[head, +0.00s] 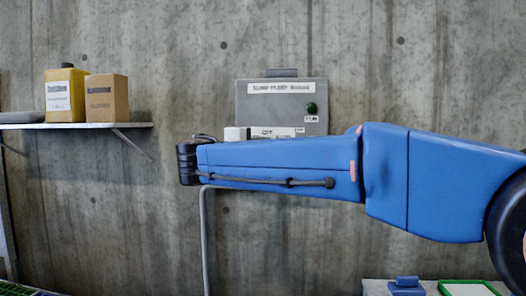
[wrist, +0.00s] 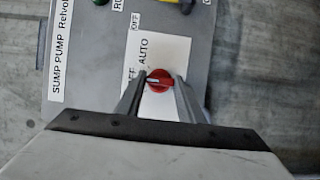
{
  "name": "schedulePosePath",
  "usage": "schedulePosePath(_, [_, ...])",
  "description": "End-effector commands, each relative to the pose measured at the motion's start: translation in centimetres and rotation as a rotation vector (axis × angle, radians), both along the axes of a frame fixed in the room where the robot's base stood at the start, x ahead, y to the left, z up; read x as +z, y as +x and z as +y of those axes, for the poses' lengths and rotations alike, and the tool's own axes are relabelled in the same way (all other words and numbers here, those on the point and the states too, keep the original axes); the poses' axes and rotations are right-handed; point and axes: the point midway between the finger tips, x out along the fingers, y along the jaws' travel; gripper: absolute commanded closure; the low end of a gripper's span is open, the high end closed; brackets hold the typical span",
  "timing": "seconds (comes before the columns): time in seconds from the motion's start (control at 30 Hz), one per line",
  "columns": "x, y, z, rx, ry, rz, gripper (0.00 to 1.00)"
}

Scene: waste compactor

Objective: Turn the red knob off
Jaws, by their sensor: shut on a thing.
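The red knob (wrist: 159,81) shows in the wrist view, on a white label plate (wrist: 172,50) with the words OFF and AUTO. A pale pointer line on the knob lies roughly level across the picture. My gripper (wrist: 159,84) has a finger on each side of the knob and is shut on it. The knob belongs to the grey sump pump control box (head: 255,98) on the wall, which shows in the head view behind my blue arm. In the head view my arm hides the knob and the box's lower part.
A green button (head: 312,108) sits on the box's right side. A wall shelf (head: 75,126) at left holds a yellow container (head: 66,92) and a brown carton (head: 107,98). A grey conduit (head: 203,235) runs down the wall. A blue item and a green-edged tray (head: 468,288) stand at lower right.

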Motion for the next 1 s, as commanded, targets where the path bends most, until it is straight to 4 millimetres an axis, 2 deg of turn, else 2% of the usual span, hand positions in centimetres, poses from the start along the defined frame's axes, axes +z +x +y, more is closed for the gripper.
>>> schedulePosePath(0.1, [-0.2,0.0,0.0,-0.001,-0.001,0.003,0.88])
schedulePosePath(0.13, [-0.2,0.0,0.0,-0.001,-0.001,0.003,0.61])
schedulePosePath(0.2, [-0.2,0.0,0.0,-0.001,-0.001,0.003,0.47])
schedulePosePath(0.63, [0.0,-0.6,0.5,0.000,-0.002,0.001,0.47])
schedulePosePath(1.0, [0.0,-5.6,3.9,0.004,-0.002,0.001,0.47])
